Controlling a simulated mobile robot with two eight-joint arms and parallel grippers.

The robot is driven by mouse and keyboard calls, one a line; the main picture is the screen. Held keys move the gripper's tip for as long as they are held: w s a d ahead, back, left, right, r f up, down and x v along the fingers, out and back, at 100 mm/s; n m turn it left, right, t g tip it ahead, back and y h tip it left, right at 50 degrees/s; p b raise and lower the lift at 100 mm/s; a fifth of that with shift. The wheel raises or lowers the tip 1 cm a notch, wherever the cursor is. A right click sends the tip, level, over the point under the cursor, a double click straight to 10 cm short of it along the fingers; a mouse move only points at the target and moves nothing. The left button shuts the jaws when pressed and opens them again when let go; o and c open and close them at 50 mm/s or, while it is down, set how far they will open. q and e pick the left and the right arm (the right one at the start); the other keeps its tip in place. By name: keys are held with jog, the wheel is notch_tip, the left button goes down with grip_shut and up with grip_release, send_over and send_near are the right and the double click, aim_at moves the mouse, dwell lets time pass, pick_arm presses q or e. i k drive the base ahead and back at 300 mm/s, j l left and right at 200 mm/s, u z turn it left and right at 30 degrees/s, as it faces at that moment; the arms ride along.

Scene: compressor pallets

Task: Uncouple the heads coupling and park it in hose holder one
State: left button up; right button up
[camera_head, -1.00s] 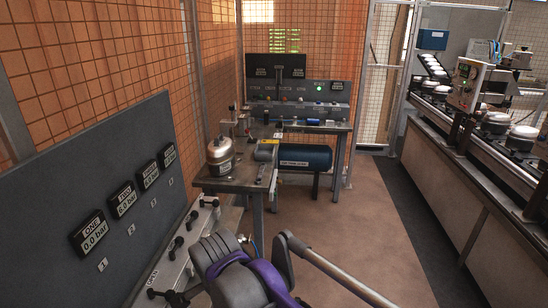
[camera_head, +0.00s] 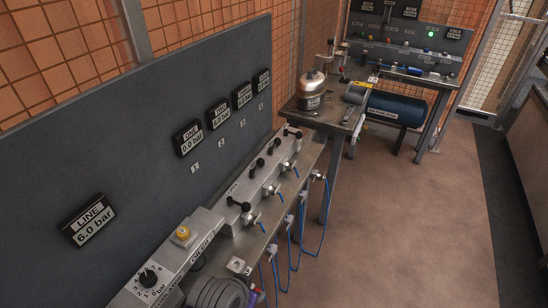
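A metal manifold (camera_head: 262,182) with several black-handled valves runs along the bench below the dark gauge panel. Outlet fittings with blue tips (camera_head: 254,217) stick out of its front. Blue hoses (camera_head: 306,247) hang in loops from small fittings (camera_head: 289,219) along the bench's front edge. I cannot tell which fitting is the heads coupling or which holder is number one; no such labels are readable. Grey and purple parts of my arm (camera_head: 222,293) show at the bottom edge. Neither gripper is in view.
The panel carries a LINE gauge (camera_head: 88,220) reading 6.0 bar and a gauge ONE (camera_head: 187,138) reading 0.0 bar. A regulator dial (camera_head: 149,277) and yellow button (camera_head: 182,233) sit nearer. A metal vessel (camera_head: 311,90) and blue tank (camera_head: 396,108) stand beyond. Floor right is clear.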

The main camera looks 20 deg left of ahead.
aim_at(253, 220)
jog(key=u, duration=1.45)
